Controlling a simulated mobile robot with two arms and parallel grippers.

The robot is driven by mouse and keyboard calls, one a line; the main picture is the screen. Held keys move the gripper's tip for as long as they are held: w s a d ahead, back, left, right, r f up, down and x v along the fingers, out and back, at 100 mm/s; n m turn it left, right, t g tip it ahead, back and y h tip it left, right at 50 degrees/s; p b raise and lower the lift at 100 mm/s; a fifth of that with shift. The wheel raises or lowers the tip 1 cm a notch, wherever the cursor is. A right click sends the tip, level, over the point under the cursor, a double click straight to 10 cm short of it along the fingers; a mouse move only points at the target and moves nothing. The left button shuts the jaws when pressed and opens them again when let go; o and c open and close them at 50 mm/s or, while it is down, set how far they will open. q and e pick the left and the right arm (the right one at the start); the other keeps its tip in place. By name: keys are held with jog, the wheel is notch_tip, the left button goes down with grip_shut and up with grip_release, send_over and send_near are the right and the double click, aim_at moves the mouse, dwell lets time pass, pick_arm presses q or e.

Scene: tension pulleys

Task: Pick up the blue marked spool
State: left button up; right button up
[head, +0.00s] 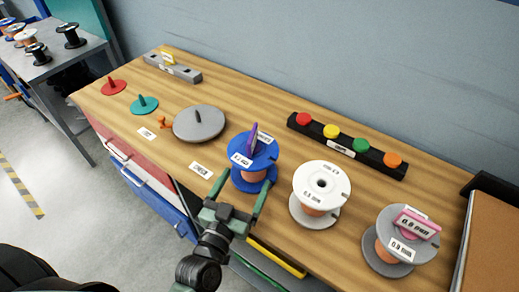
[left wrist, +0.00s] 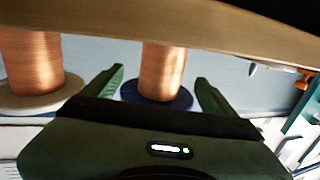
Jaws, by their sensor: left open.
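The blue spool (head: 250,160) stands upright on the wooden workbench, with copper wire between blue flanges, a white label and a purple marker on top. Its copper winding (left wrist: 163,72) and lower blue flange (left wrist: 158,95) also show in the left wrist view. My left gripper (head: 246,180) is open, at the front side of the blue spool. Its fingers lie to either side of the spool, with the winding between them in the left wrist view (left wrist: 160,78). Nothing is visibly gripped. My right gripper is not in view.
A white-topped spool (head: 322,182) stands close on the right, and a grey spool with a pink marker (head: 405,235) farther right. A grey disc (head: 199,123) lies to the left. A black rack with coloured knobs (head: 347,146) is behind. Open drawers (head: 155,200) project from the bench front.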

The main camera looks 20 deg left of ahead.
aim_at(249, 184)
pick_arm(q)
jog(key=shift+w+r, duration=0.1)
jog(key=shift+w, duration=0.7)
jog(key=shift+w+r, duration=0.1)
jog(key=shift+w, duration=0.75)
jog(key=w, duration=0.3)
jog(key=shift+w+d+p, duration=0.15)
jog(key=shift+w+p, duration=0.2)
jog(key=shift+p, duration=0.05)
jog(key=shift+w, duration=0.2)
jog(key=c, duration=1.7)
grip_shut()
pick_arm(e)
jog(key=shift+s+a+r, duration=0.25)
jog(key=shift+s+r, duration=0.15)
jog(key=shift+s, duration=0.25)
